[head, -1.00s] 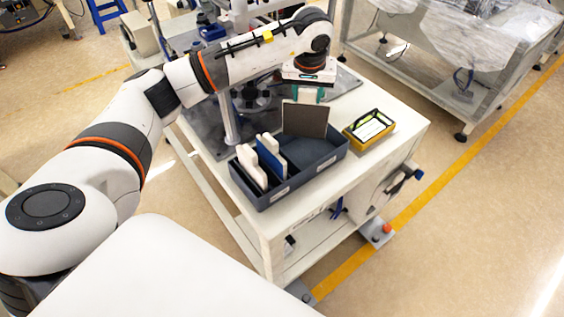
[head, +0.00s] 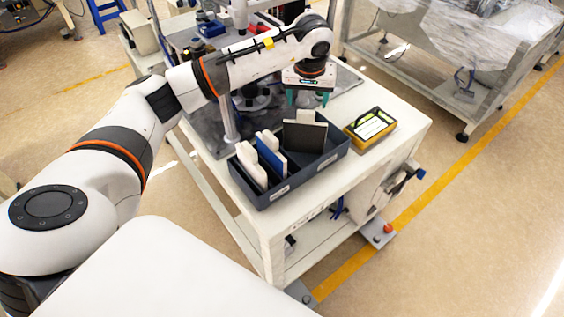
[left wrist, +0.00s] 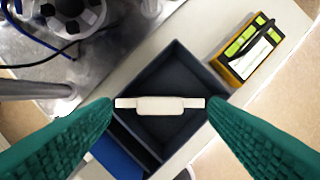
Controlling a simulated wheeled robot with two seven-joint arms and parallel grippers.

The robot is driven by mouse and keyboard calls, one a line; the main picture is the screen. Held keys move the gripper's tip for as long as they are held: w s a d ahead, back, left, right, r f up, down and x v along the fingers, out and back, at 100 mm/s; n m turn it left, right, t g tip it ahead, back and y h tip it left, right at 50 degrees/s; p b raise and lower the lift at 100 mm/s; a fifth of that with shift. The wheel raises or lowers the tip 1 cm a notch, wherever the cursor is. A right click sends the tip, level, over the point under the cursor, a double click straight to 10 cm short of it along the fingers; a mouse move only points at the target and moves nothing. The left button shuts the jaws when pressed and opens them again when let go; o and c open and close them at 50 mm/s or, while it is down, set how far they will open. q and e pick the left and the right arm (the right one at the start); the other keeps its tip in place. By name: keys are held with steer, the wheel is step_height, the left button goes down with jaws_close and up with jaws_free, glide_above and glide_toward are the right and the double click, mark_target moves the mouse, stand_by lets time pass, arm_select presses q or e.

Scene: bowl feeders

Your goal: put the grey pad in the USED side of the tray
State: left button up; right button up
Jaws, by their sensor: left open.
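The grey pad (head: 304,135) stands upright in the wide right compartment of the dark tray (head: 322,168), its lower part hidden by the tray's front wall. In the left wrist view its pale top grip (left wrist: 160,105) lies between my fingertips, seen from above. My left gripper (head: 307,98) is open just above the pad, its green fingers apart on either side and not closed on it. The tray's labels are too small to read, so I cannot tell which side is USED. My right gripper is not in view.
White pads (head: 250,164) and a blue pad (head: 270,156) stand in the tray's left slots. A yellow box (head: 370,128) sits right of the tray on the white table (head: 400,110). A metal post (head: 229,118) rises behind the tray.

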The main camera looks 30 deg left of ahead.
arm_select(q)
steer(key=b+v, duration=0.1)
steer(key=v, duration=1)
steer(key=shift+r, duration=0.4)
steer(key=shift+s+f, duration=0.1)
